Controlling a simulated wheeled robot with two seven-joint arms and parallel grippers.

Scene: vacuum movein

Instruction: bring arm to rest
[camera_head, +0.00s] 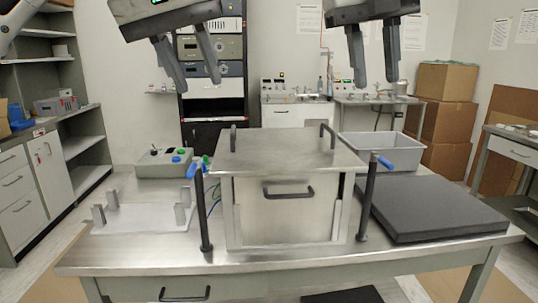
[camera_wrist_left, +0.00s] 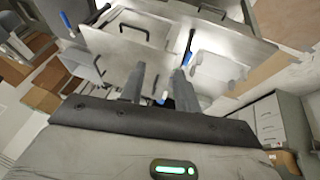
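My left gripper (camera_head: 189,62) hangs in the air at the upper left of the head view, above and behind the table, with its fingers apart and nothing between them. Its fingers also show in the left wrist view (camera_wrist_left: 158,85). My right gripper (camera_head: 374,58) hangs at the upper right, fingers apart and empty. Below them on the table stands a steel chamber box (camera_head: 285,215) with a lid plate (camera_head: 275,150) on top and a front handle. Blue-handled clamp posts stand at its left (camera_head: 204,215) and right (camera_head: 370,195). Neither gripper touches anything.
A control box (camera_head: 165,163) with buttons and a white fixture with short posts (camera_head: 140,218) are left of the chamber. A dark flat pad (camera_head: 430,205) and a grey bin (camera_head: 385,150) are on the right. Shelves, a rack and cardboard boxes (camera_head: 445,110) stand behind.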

